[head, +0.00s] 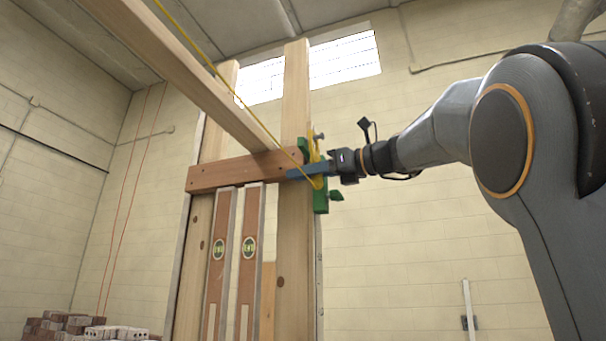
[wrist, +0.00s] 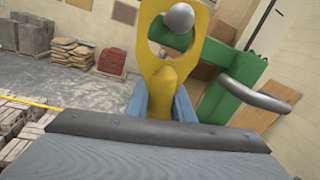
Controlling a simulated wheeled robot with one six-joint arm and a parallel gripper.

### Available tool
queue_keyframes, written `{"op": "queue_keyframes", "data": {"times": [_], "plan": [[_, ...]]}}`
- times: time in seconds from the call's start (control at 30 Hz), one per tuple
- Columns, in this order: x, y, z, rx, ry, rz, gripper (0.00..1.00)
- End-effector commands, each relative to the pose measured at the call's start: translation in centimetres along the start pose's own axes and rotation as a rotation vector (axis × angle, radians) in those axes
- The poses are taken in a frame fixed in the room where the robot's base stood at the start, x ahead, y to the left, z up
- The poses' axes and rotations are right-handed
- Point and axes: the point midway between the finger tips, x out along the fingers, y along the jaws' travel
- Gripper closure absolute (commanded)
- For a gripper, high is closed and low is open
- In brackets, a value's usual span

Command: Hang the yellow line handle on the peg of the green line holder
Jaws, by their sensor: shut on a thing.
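The yellow line handle (wrist: 165,85) is between the blue fingers of my gripper (wrist: 160,106), its ring end pointing away from the wrist. In the head view the handle (head: 314,152) shows at my gripper (head: 300,172), close to the green line holder (head: 320,198). The green line holder (wrist: 232,75) is right of the handle in the wrist view. The round grey end of the peg (wrist: 179,18) shows within the ring's opening; I cannot tell whether the ring is around the peg or only lined up with it. The ring's top is cut off.
A yellow line (head: 220,76) runs from upper left to the handle. A wooden beam (head: 200,72), a crosspiece (head: 232,172) and posts (head: 294,100) stand close by the gripper. Two levels (head: 249,245) lean below. Bricks (head: 70,325) lie far left.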

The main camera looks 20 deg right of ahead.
Motion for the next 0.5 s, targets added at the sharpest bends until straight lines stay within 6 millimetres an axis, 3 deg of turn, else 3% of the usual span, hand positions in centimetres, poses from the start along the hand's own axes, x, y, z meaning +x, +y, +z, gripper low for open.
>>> {"op": "queue_keyframes", "data": {"times": [0.23,0.27,0.3,0.4,0.5], "plan": [[0.0,-0.05,-0.05,0.001,0.001,-0.001,1.0],[0.0,-0.05,-0.05,0.001,0.001,-0.001,0.77],[0.0,-0.05,-0.06,0.001,0.001,-0.001,0.71],[0.0,-0.05,-0.06,0.001,0.001,-0.001,0.57],[0.0,-0.05,-0.06,0.001,0.001,-0.001,0.57]]}}
